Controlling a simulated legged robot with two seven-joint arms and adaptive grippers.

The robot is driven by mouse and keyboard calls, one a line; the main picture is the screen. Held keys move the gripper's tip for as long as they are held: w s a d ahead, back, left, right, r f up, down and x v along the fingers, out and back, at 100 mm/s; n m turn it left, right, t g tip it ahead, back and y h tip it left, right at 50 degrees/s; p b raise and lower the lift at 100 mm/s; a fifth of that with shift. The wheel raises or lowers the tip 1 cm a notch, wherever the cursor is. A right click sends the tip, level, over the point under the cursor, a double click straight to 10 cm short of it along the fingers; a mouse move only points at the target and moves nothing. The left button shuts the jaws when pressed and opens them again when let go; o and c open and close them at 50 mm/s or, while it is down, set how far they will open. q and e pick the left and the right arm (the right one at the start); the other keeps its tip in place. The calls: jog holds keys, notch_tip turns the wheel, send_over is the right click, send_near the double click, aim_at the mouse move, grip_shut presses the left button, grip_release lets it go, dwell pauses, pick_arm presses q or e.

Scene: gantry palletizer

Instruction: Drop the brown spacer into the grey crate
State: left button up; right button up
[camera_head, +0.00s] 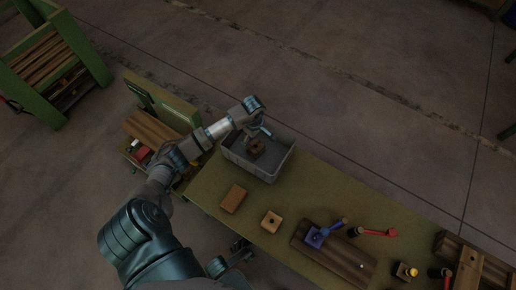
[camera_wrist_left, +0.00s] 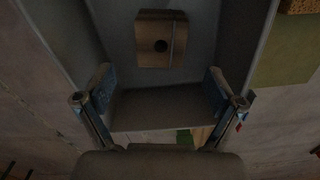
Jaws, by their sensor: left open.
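The brown spacer (camera_head: 256,147) is a small dark block with a round hole, and it lies inside the grey crate (camera_head: 272,171) at the table's far left end. In the left wrist view the spacer (camera_wrist_left: 161,40) rests on the floor of the crate (camera_wrist_left: 160,108), apart from the fingers. My left gripper (camera_head: 257,133) is over the crate; its fingers (camera_wrist_left: 160,101) are spread wide with nothing between them.
On the table (camera_head: 302,183) lie an orange-brown block (camera_head: 233,199) and a lighter block with a hole (camera_head: 271,221). A wooden board (camera_head: 335,252), a blue-handled tool (camera_head: 318,236) and a red-handled tool (camera_head: 377,232) are further right. A green rack (camera_head: 60,62) stands at upper left.

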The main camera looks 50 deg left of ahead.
pick_arm(q)
notch_tip(320, 180, up, 11)
jog(key=shift+d, duration=0.2)
dwell(0.5)
